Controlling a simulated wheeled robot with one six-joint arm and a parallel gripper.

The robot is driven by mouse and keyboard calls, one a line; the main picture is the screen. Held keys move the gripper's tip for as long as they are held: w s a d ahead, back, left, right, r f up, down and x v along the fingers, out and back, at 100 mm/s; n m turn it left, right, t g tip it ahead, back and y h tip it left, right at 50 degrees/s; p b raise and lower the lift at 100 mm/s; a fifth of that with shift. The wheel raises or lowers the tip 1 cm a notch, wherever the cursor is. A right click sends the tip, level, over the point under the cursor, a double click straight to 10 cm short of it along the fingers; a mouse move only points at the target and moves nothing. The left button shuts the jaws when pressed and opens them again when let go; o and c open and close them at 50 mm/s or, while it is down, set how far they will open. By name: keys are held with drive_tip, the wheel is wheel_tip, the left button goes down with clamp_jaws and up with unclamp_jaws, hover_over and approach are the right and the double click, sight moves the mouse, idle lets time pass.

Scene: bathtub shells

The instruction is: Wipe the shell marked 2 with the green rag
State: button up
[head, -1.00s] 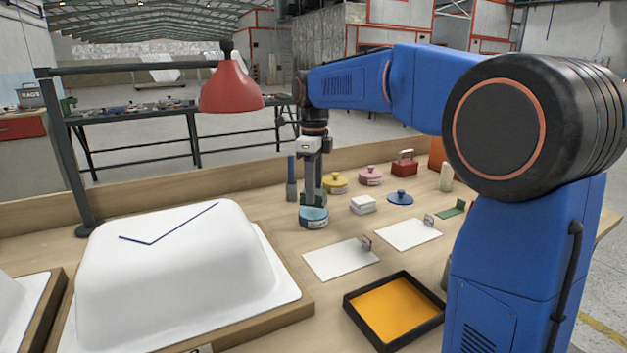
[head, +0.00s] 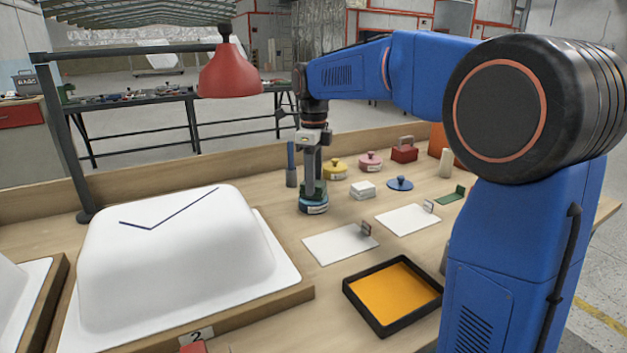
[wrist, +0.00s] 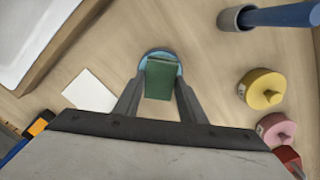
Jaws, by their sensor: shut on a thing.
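The white shell (head: 170,265) stands upside down on a wooden base at the left in the head view. A tag with a 2 (head: 197,336) is on the base's front edge. A dark blue bent line marks the shell's top. My gripper (head: 312,186) is shut on the green rag (wrist: 160,78), which hangs between the fingers in the wrist view. The rag is at the blue round pot (head: 314,206), whose rim (wrist: 145,58) shows around it. How deep the rag's lower end sits in the pot is hidden.
A yellow pot (head: 335,169), a pink pot (head: 371,161) and a blue lid (head: 400,183) stand behind and right. White sheets (head: 340,243) and a black tray with an orange bottom (head: 393,298) lie in front.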

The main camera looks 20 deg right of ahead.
drive_tip(key=shift+f, duration=0.6)
idle(1.5)
drive_tip(key=shift+r, duration=0.1)
drive_tip(key=shift+r, duration=3.45)
